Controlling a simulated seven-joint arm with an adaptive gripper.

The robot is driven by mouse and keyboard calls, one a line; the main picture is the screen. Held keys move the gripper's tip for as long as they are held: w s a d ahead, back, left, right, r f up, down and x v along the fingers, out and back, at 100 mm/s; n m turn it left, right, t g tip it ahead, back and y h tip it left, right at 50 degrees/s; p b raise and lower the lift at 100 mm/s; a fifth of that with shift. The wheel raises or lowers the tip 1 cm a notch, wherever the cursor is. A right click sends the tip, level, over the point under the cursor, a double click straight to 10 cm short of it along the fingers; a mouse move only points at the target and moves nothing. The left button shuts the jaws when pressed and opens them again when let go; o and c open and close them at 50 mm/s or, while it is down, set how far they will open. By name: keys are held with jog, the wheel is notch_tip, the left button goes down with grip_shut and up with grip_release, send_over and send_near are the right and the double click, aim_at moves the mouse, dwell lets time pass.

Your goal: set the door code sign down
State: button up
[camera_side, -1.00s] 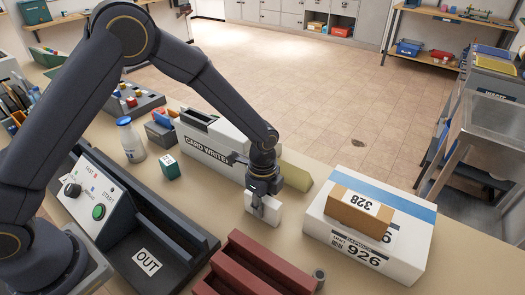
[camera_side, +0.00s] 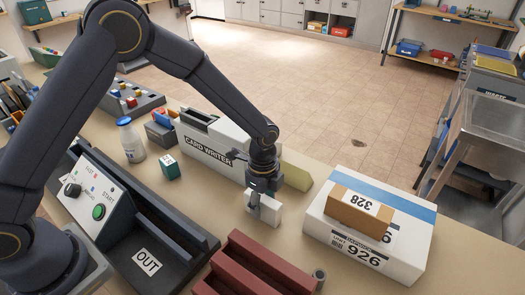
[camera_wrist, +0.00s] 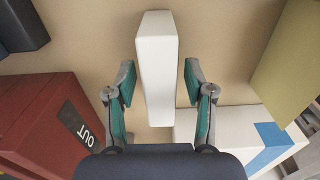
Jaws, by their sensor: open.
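The door code sign, seen as a plain white block (camera_side: 267,209), stands upright on the tan bench between the red rack and the card writer. No lettering shows on the sides in view. My gripper (camera_side: 262,198) is above and around it, pointing down. In the wrist view the sign (camera_wrist: 155,50) lies between the two teal-padded fingers. The fingers are spread, with a gap visible on each side of the sign.
A red rack (camera_side: 255,262) stands close in front. A white parcel (camera_side: 400,262) with a blue stripe, bearing a brown box (camera_side: 350,212), is to the right. The card writer (camera_side: 195,150) and an olive-yellow block (camera_side: 297,177) are behind. The black OUT tray (camera_side: 175,245) is left.

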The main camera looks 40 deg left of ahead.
aim_at(263, 198)
notch_tip(263, 198, up, 11)
jog(key=shift+f, duration=0.1)
jog(key=s+a+r+n+t, duration=0.2)
jog(key=s+a+r+n, duration=0.25)
jog(key=a+r, duration=0.2)
jog(key=s+a+r+n+t, duration=0.1)
jog(key=s+a+r+n, duration=0.35)
jog(key=r, duration=0.25)
jog(key=s+a+r+n+t, duration=0.1)
jog(key=s+a+n+t, duration=0.1)
jog(key=s+a+n, duration=0.4)
jog(key=s+n, duration=0.3)
jog(key=s, duration=0.2)
jog(key=shift+s+r+t, duration=0.25)
jog(key=shift+r+t, duration=0.05)
jog(key=shift+r, duration=0.05)
